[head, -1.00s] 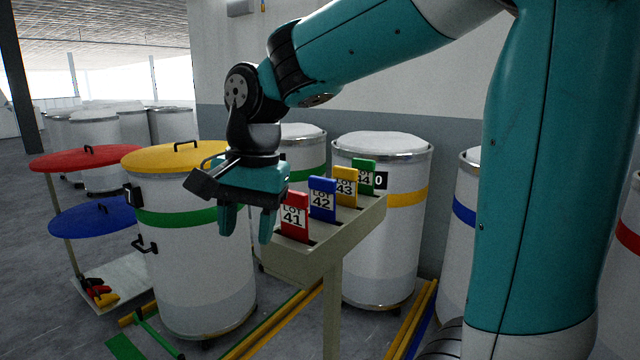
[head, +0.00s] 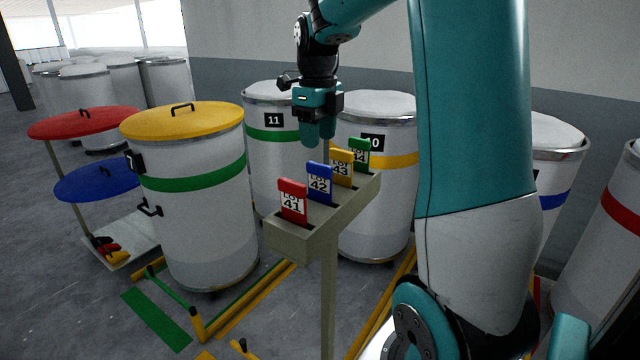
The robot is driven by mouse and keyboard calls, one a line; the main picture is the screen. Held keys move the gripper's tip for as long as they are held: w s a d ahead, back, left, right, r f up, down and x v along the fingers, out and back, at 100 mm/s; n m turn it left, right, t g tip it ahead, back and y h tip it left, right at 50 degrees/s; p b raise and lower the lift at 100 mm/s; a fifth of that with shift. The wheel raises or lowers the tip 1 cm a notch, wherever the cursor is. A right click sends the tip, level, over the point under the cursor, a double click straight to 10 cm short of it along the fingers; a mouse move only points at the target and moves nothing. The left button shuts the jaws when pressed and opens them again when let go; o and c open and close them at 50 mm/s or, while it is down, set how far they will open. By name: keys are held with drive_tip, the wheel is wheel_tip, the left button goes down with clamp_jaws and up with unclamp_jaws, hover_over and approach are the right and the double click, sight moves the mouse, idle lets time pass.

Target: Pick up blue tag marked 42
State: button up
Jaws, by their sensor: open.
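The blue tag marked 42 (head: 319,184) stands upright in a slot of the beige rack (head: 300,240), second from the near end. The red tag 41 (head: 293,203) stands in front of it, and the yellow tag 43 (head: 342,167) and green tag 44 (head: 360,154) stand behind. My gripper (head: 318,140) is open and empty, pointing down. In the picture it is above the blue tag, apart from it. Its fingers overlap each other in this view, so the gap between them is hidden.
A white drum with a yellow lid (head: 183,122) stands left of the rack. Drum 11 (head: 270,105) and another white drum (head: 378,225) stand behind it. A red lid (head: 84,122) and a blue lid (head: 100,180) are at the left. Coloured bars (head: 245,310) lie on the floor.

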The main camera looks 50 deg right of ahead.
sight(319, 164)
wheel_tip(319, 164, down, 4)
drive_tip(key=shift+r+p, duration=0.1)
drive_tip(key=shift+p, duration=0.3)
drive_tip(key=shift+s+a+f+p, duration=0.15)
drive_tip(key=shift+f+p, duration=0.5)
drive_tip(key=shift+f, duration=0.75)
drive_tip(key=shift+s+a+f+p, duration=0.15)
drive_tip(key=shift+f+p, duration=0.45)
drive_tip(key=shift+f, duration=0.75)
drive_tip(key=shift+d, duration=0.1)
clamp_jaws()
